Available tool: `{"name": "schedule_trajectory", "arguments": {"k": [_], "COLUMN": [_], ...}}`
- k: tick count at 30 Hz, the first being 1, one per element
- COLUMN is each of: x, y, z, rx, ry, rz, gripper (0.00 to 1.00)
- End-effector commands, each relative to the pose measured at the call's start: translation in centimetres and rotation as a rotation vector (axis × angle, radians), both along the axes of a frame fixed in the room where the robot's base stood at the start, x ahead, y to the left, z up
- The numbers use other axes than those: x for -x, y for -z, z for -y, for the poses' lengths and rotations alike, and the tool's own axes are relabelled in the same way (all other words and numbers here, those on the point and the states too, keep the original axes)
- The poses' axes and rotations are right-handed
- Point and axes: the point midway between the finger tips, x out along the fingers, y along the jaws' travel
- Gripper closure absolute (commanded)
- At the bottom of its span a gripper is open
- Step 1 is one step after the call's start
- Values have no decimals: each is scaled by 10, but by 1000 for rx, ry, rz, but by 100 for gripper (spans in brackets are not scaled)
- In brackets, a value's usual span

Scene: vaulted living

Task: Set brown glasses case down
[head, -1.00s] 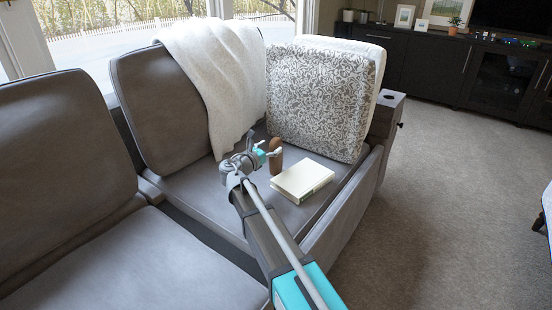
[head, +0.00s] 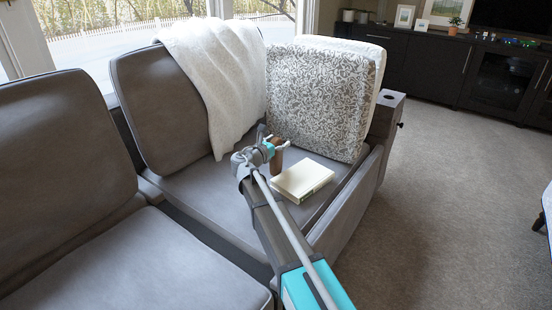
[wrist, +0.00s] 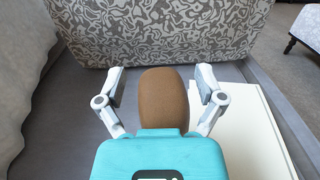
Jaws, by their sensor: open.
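The brown glasses case (wrist: 163,98) stands between the fingers of my gripper (wrist: 161,86) in the wrist view, with a gap showing on each side. The gripper is open. In the head view the case (head: 276,163) is upright on or just above the grey sofa seat, beside the book, and partly hidden by my gripper (head: 278,147). I cannot tell whether its lower end touches the seat.
A cream book (head: 303,180) lies on the seat right of the case. A patterned cushion (head: 318,100) stands behind it. A white throw (head: 217,80) hangs over the backrest at the left. The seat's front left part (head: 195,195) is clear.

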Motion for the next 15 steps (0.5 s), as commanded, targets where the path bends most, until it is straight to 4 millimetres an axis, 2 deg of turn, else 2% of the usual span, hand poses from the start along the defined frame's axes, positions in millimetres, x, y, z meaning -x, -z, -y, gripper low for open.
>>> {"name": "schedule_trajectory", "arguments": {"k": [4, 15], "x": [0, 0], "y": [0, 0], "z": [0, 0], "rx": [0, 0], "ry": [0, 0], "rz": [0, 0], "gripper": [14, 83]}}
